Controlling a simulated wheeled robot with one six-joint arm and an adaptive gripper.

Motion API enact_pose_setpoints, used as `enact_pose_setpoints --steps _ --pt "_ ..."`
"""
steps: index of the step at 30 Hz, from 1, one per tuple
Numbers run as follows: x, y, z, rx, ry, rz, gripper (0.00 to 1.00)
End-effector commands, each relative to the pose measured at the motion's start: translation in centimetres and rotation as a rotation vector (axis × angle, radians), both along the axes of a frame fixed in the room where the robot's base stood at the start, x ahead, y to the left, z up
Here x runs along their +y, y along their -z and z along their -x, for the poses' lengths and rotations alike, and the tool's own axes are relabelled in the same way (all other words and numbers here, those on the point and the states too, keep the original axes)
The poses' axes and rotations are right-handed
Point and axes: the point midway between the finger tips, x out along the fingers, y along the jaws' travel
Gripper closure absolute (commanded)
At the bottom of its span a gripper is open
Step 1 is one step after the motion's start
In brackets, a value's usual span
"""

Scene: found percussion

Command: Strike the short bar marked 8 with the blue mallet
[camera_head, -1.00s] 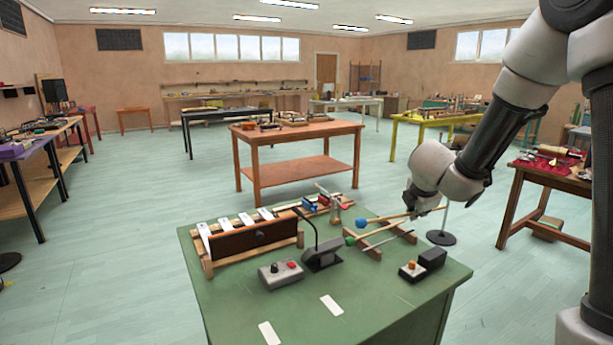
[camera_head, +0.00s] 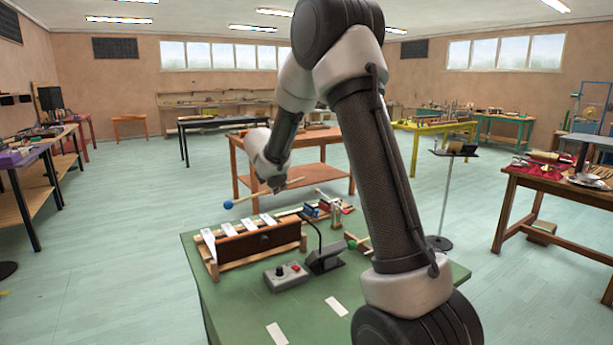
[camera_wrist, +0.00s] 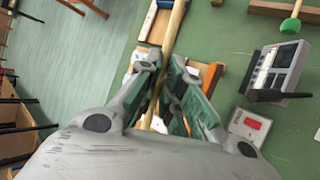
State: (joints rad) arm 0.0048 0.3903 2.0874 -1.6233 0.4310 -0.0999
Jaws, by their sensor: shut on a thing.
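The blue mallet has a blue ball head (camera_head: 228,204) at the left end of a pale wooden stick. My gripper (camera_head: 277,188) is shut on the stick and holds it above the green table, over the back of the bar instrument. In the wrist view, the fingers (camera_wrist: 168,90) pinch the stick (camera_wrist: 174,28); the blue head is not visible there. The white bars, such as the leftmost (camera_head: 209,241) and another further right (camera_head: 249,223), lie on a wooden frame with a dark brown front (camera_head: 260,241). Their numbers are too small to read, so I cannot tell which is 8.
A green-headed mallet (camera_head: 352,244) lies right of a black stand-like device (camera_head: 326,258). A grey box with a red button (camera_head: 286,275) stands in front of the instrument. Small red and blue items (camera_head: 310,210) are behind. A brown table (camera_head: 316,140) stands beyond.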

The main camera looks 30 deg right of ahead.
Motion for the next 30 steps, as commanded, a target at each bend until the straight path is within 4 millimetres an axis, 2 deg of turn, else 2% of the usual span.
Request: enact_pose_setpoints --steps 1,3,6,9,12,17,27,30 --pt "-2.6 -0.3 -1.8 -0.009 0.066 0.025 1.00" --pt "-6.3 -0.6 -3.7 -0.018 0.164 0.069 1.00" --pt "-11.1 -0.6 -5.2 -0.022 0.307 0.130 1.00" --pt "-14.8 -0.1 -5.6 -0.021 0.428 0.183 1.00" --pt "-17.1 0.4 -5.6 -0.017 0.511 0.221 1.00" --pt "-18.2 0.7 -5.4 -0.015 0.560 0.242 1.00" --pt "-18.1 0.7 -5.4 -0.008 0.561 0.240 1.00" --pt "-18.1 1.5 -5.4 -0.006 0.560 0.241 1.00"
